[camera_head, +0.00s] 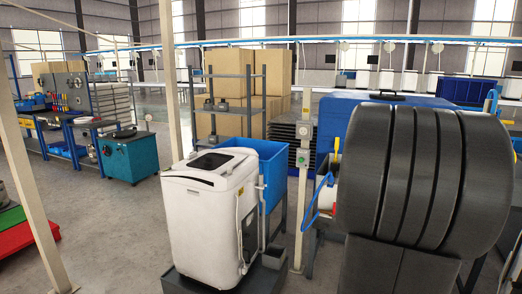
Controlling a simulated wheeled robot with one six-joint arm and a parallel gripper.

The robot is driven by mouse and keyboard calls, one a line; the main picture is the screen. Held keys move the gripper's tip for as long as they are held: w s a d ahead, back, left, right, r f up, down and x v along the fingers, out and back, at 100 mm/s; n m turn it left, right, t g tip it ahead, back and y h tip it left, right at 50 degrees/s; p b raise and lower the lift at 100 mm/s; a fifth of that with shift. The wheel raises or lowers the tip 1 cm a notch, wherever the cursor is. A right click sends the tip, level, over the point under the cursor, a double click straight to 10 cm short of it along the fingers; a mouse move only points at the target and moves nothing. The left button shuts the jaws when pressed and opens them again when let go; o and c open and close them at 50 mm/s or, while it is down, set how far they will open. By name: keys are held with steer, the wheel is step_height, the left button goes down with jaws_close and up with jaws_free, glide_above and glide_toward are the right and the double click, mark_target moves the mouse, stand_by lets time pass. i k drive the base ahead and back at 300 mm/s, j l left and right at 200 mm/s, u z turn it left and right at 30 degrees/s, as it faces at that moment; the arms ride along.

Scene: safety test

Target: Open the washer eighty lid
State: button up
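A white top-loading washer (203,226) stands upright in the middle foreground, on a low dark base (188,284). Its lid (210,162), with a dark window panel, lies on the top and looks closed. A white control panel area rises behind the lid. I see no gap under the lid at this size. My gripper is not in view, so its place relative to the lid does not show.
A blue bin (272,174) stands close behind the washer at right. A pale post (304,160) rises right of it. A large dark ribbed shape blocks the right foreground; I cannot tell whether it is mine. Floor left of the washer (115,235) is mostly clear.

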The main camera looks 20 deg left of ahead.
mark_target(209, 160)
steer(key=i+j+u, duration=0.35)
steer(key=i+j, duration=0.3)
steer(key=j, duration=0.5)
steer(key=i+j+u, duration=0.35)
steer(key=i+j, duration=0.45)
steer(key=j, duration=0.15)
steer(key=i+j+u, duration=0.4)
steer(key=i+j, duration=0.35)
steer(key=i, duration=0.15)
